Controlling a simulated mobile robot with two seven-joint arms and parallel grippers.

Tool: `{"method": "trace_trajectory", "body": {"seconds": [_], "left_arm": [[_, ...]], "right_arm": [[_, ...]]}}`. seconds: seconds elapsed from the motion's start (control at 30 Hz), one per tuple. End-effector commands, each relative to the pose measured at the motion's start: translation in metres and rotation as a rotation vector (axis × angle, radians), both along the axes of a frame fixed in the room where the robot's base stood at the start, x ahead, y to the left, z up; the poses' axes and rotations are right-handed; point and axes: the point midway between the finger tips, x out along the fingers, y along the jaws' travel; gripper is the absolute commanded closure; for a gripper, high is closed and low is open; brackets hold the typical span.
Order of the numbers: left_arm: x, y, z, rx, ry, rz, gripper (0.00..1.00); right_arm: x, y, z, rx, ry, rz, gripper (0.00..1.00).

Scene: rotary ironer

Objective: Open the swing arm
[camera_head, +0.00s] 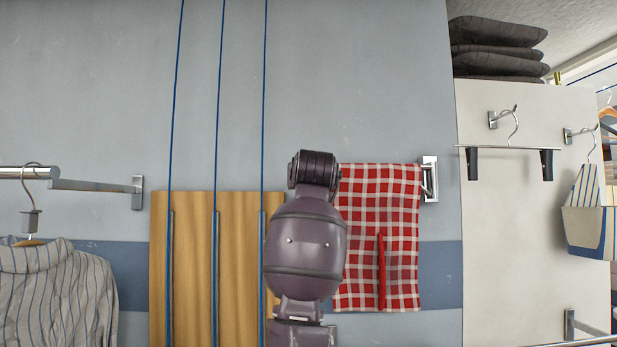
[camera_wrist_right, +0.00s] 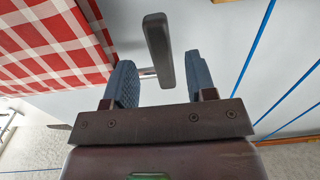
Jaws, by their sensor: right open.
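A red-and-white checkered cloth (camera_head: 400,235) hangs by the wall beside a chrome wall bracket (camera_head: 430,180) in the head view. My right arm covers the cloth's left edge there and hides its gripper. In the right wrist view my right gripper (camera_wrist_right: 159,66) is open, its two blue-grey pads either side of a dark grey bar-shaped handle (camera_wrist_right: 159,45). The handle joins a short chrome rod near its lower end. I cannot tell whether the handle is between the pads or beyond them. The swing arm's full shape is hidden. My left gripper is not in view.
Blue cords (camera_head: 218,120) run down the wall over a wooden panel (camera_head: 190,270). A striped shirt (camera_head: 60,290) hangs from a rail at left. A clip hanger (camera_head: 510,149) and dark folded cushions (camera_head: 495,50) are at right. The upper wall is bare apart from the cords.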

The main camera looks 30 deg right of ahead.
Motion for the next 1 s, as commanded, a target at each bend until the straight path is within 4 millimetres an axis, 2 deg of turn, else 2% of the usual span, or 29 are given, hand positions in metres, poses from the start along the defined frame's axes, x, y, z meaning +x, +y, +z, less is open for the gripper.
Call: {"method": "trace_trajectory", "body": {"seconds": [0.1, 0.3, 0.7, 0.77, 1.0], "left_arm": [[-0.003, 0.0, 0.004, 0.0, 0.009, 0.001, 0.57], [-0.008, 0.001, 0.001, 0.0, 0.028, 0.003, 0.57], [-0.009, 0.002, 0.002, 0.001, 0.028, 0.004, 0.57], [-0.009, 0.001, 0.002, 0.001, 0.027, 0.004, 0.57], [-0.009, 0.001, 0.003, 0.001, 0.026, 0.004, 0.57]], "right_arm": [[0.017, -0.01, 0.001, 0.001, 0.003, 0.0, 0.49], [0.034, -0.021, 0.001, 0.001, 0.001, 0.001, 0.49], [0.04, -0.024, 0.0, 0.0, -0.001, 0.001, 0.49], [0.04, -0.024, 0.0, 0.0, -0.001, 0.001, 0.55], [0.04, -0.024, 0.0, 0.0, -0.001, 0.001, 0.92]]}}
